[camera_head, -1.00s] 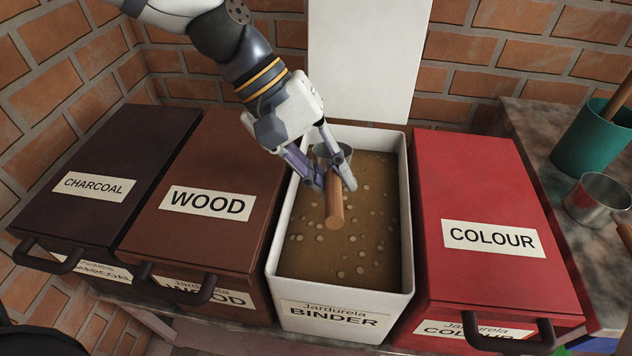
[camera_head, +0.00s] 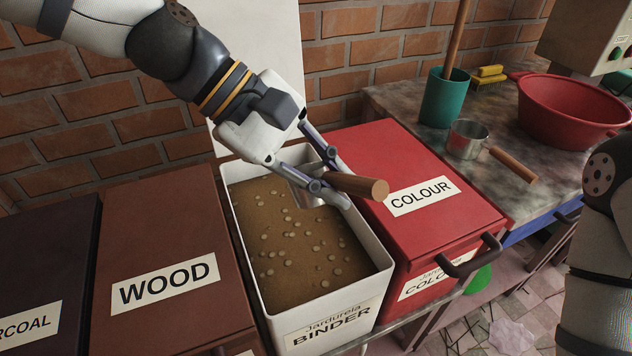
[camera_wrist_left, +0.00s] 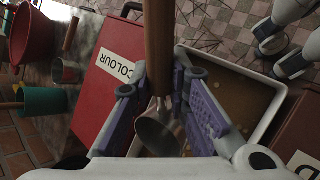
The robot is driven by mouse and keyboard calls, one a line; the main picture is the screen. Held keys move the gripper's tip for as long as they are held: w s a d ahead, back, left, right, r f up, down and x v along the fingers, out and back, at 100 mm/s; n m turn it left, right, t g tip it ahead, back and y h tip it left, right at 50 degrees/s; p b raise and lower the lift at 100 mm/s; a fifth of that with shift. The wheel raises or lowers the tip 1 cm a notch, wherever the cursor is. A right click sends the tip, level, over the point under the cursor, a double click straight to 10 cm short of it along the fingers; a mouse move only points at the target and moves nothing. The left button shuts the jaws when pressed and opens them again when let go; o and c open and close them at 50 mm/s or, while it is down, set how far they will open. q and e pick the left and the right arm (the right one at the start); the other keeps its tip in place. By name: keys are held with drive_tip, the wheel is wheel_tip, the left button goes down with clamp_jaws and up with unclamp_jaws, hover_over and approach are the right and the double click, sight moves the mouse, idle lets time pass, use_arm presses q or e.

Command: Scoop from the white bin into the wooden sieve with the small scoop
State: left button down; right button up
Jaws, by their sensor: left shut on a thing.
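The small scoop is in my left gripper (camera_head: 338,183), which is shut on its wooden handle (camera_head: 358,186). The metal cup (camera_head: 303,191) is partly hidden behind the fingers. The scoop is above the right side of the white bin (camera_head: 373,246), its handle end reaching over the red COLOUR bin's side. The open white bin, labelled BINDER, holds brown powder (camera_head: 280,225) with pale round bits. In the left wrist view the cup (camera_wrist_left: 160,133) hangs below the handle; its contents cannot be made out. The wooden sieve is not in view. My right gripper is out of view.
The closed COLOUR bin (camera_head: 400,155) stands right of the white bin, the closed WOOD bin (camera_head: 160,245) left. The counter holds a green pot (camera_head: 445,98), a second metal scoop (camera_head: 468,140) and a red basin (camera_head: 570,108). My right arm is at the right edge.

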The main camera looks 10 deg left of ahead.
use_arm(q)
drive_tip(key=shift+d, duration=0.1)
drive_tip(key=shift+f, duration=0.1)
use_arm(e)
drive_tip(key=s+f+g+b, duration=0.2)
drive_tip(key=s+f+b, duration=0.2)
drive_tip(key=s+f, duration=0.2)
use_arm(q)
drive_tip(key=w+a+f, duration=0.4)
drive_tip(key=w+f, duration=0.1)
drive_tip(key=f, duration=0.4)
drive_tip(key=w+a+f, duration=0.4)
drive_tip(key=w+f, duration=0.1)
drive_tip(key=f, duration=0.4)
drive_tip(key=s+d+r+m+t+y+p, duration=0.1)
drive_tip(key=s+d+r+t+y+p, duration=0.1)
drive_tip(key=s+d+r, duration=0.2)
drive_tip(key=s+d+r+m+t+y+p, duration=0.1)
drive_tip(key=s+d+r, duration=0.3)
drive_tip(key=r, duration=0.6)
drive_tip(key=shift+s+t+y+p, duration=0.4)
drive_tip(key=shift+s+y+p, duration=0.1)
drive_tip(key=shift+s, duration=0.45)
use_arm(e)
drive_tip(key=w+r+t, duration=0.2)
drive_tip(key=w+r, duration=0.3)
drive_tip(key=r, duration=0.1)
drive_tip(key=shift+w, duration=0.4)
